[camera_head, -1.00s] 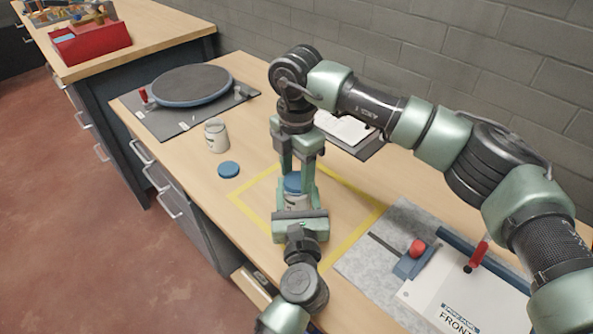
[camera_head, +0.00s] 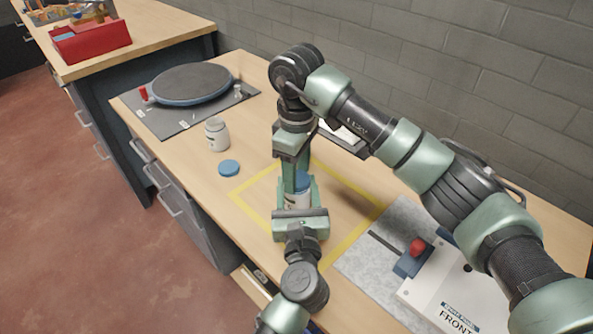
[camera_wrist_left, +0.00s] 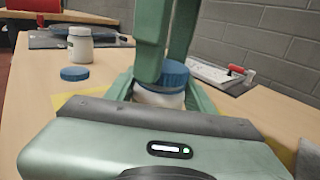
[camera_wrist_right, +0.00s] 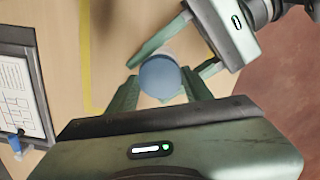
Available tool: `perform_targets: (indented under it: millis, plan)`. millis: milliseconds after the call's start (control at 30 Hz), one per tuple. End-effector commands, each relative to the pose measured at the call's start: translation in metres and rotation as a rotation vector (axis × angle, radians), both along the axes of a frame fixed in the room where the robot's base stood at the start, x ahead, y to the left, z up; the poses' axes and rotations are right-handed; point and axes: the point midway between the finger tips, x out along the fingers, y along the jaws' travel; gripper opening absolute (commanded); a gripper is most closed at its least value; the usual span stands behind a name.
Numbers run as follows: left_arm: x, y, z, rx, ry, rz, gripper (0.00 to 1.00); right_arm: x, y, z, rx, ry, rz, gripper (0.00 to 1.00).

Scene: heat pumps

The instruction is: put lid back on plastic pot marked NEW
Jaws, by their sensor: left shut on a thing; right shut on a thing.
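A small white pot (camera_head: 297,201) stands inside the yellow taped square, with a blue lid (camera_head: 302,180) on its top. My left gripper (camera_head: 296,194) comes in low from the front and is shut around the pot's body. My right gripper (camera_head: 300,183) points down from above and is shut on the lid; its fingers look rotated. The left wrist view shows the lid (camera_wrist_left: 174,74) over the white pot (camera_wrist_left: 160,98). The right wrist view shows the lid's round top (camera_wrist_right: 160,77). Any NEW mark on this pot is hidden or unreadable, and I cannot tell whether the lid is fully seated.
A second white pot (camera_head: 217,135) stands open-topped to the left, with a loose blue lid (camera_head: 229,168) beside it. A round turntable (camera_head: 192,84) lies farther back. A fixture with a red knob (camera_head: 417,246) sits at the right.

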Motion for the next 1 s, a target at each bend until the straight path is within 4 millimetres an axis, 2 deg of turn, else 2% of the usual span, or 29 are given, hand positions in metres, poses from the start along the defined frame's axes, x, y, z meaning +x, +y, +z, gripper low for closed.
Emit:
perform_targets:
  millis: [33,67,100,133,467,567,800,1000]
  plan:
    - [0.000,-0.001,-0.001,0.000,0.002,-0.002,0.00,0.000,0.001,0.001,0.002,-0.001,0.002,0.13]
    - [0.000,-0.001,-0.001,0.000,0.002,-0.002,0.00,0.000,0.001,0.001,0.002,-0.001,0.002,0.56]
    - [0.000,-0.001,-0.001,0.000,0.002,-0.002,0.00,0.000,0.001,0.001,0.002,0.000,0.003,0.67]
    - [0.000,-0.001,-0.001,0.000,0.002,-0.002,0.00,0.000,0.001,0.001,0.002,0.000,0.003,0.72]
    - [0.000,-0.001,-0.001,-0.001,0.002,-0.001,0.00,0.000,0.000,0.002,0.001,0.000,0.003,0.72]
    - [0.000,0.000,-0.001,-0.001,0.002,-0.001,0.00,0.000,0.001,0.008,0.002,-0.002,0.004,0.72]
    - [0.000,0.000,-0.001,-0.001,0.001,-0.001,0.00,0.001,0.000,0.040,0.002,-0.002,0.004,0.72]
    - [0.000,0.000,-0.001,-0.001,0.001,0.000,0.00,0.001,0.000,0.045,0.000,0.001,0.005,0.72]
